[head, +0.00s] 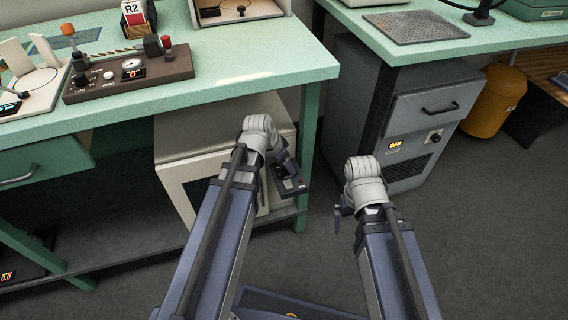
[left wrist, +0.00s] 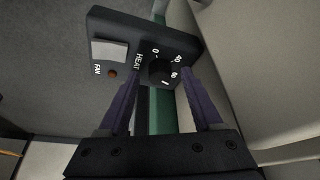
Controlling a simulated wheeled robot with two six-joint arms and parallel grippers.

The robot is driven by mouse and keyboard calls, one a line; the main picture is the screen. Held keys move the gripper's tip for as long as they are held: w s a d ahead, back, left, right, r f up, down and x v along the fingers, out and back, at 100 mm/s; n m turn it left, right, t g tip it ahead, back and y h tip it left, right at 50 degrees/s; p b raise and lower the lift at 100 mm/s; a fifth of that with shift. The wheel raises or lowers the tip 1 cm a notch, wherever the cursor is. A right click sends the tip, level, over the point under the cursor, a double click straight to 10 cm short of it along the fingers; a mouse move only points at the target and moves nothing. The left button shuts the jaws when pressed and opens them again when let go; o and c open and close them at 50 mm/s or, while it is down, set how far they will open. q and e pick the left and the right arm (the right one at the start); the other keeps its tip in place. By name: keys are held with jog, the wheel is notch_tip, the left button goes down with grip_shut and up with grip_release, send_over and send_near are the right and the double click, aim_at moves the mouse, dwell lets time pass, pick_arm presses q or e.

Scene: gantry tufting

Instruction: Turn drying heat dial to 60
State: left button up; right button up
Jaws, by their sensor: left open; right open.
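The heat dial (left wrist: 161,71) is a round black knob on a dark control box (left wrist: 108,32), under white lettering reading HEAT, with small scale numbers around it. Its pointer is too dark to read. In the left wrist view my left gripper (left wrist: 160,84) is open, with one finger on each side of the dial; I cannot tell whether they touch it. In the head view the control box (head: 291,184) shows beside the left wrist, and the left fingers are mostly hidden. My right gripper (head: 341,210) is open and apart from everything, above the floor.
The control box also has a pale FAN switch (left wrist: 109,50) and a brown-red lamp (left wrist: 112,73). A white cabinet (head: 180,170) stands under the green bench (head: 240,85). A grey cabinet (head: 345,85) with an OFF display stands to the right. Floor between them is clear.

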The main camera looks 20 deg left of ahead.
aim_at(277, 176)
pick_arm(q)
jog(key=shift+r, duration=0.1)
jog(key=p+v, duration=0.7)
jog(key=shift+s+r, duration=0.15)
jog(key=shift+r, duration=0.15)
dwell(0.5)
jog(key=s+d+n+g+y, duration=0.3)
jog(key=s+d+g+y, duration=0.1)
jog(key=s+d, duration=0.85)
notch_tip(277, 176, up, 25)
jog(key=p, duration=2.7)
jog(key=shift+w+d+r, duration=0.2)
jog(key=shift+w, duration=0.1)
